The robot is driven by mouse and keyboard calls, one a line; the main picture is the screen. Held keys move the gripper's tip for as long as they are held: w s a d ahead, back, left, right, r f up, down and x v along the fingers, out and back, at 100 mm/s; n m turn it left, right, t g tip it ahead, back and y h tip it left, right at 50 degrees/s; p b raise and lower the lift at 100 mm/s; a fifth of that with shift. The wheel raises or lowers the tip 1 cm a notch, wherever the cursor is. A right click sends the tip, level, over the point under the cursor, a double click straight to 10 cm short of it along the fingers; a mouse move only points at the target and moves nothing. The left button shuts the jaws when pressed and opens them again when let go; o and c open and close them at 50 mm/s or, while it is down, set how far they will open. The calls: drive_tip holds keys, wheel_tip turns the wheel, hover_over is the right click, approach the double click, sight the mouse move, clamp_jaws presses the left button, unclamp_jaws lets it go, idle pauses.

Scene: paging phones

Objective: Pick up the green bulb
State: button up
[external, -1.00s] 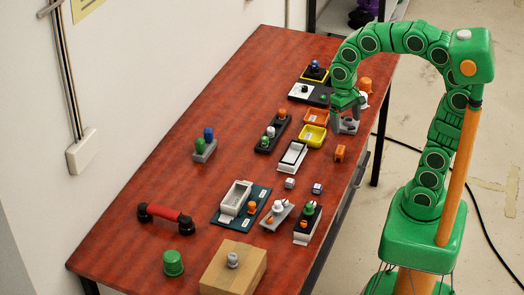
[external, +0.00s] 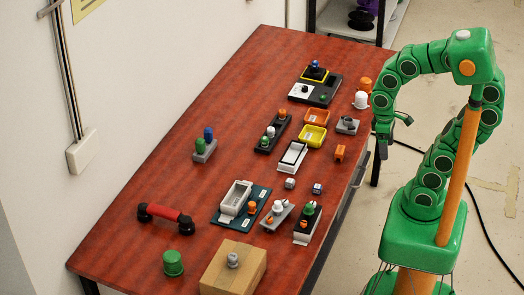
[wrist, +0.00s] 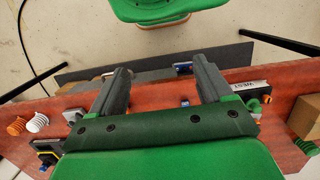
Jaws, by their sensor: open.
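Several green rounded pieces show in the external view, and I cannot tell for sure which is the green bulb. A large free-standing green cap (external: 173,262) is at the near left of the table. A smaller green knob (external: 308,208) sits on a black holder near the front edge. Another green knob (external: 199,146) stands in a grey holder beside a blue one. In the wrist view a ribbed green piece (wrist: 306,147) is at the right edge. My gripper (external: 395,135) is open and empty, beyond the table's right edge, apart from all of them; its spread fingers show in the wrist view (wrist: 162,68).
A wooden block (external: 234,270) with a grey knob stands near the cap. A red bar with black ends (external: 166,217) lies to the left. Orange (external: 316,116) and yellow (external: 312,136) trays and several holders fill the right side. The table's left-centre is mostly bare.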

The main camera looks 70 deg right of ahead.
drive_tip(key=shift+c, duration=1.2)
drive_tip(key=w+d+f+n+h, duration=0.1)
drive_tip(key=w+d+n+h, duration=0.2)
drive_tip(key=w+d, duration=0.35)
drive_tip(key=w+d+f+n+h, duration=0.15)
drive_tip(key=w+d, duration=0.25)
drive_tip(key=w, duration=0.5)
drive_tip(key=n+t+h, duration=0.3)
drive_tip(key=n+h, duration=0.4)
drive_tip(key=n, duration=0.4)
approach(265, 141)
drive_tip(key=s+d+r, duration=0.6)
drive_tip(key=s+d, duration=0.3)
drive_tip(key=s, duration=0.1)
drive_tip(key=w+a+f+n+t, duration=0.1)
drive_tip(key=w+a+f+n, duration=0.1)
drive_tip(key=w+a+f+n+t, duration=0.1)
drive_tip(key=w+a+f+n, duration=0.1)
drive_tip(key=w+f, duration=0.1)
drive_tip(key=w+a+f+n+t, duration=0.1)
drive_tip(key=w+a+f+n, duration=0.2)
drive_tip(key=shift+t, duration=0.4)
drive_tip(key=shift+x, duration=3.9)
drive_tip(key=shift+w+r, duration=0.1)
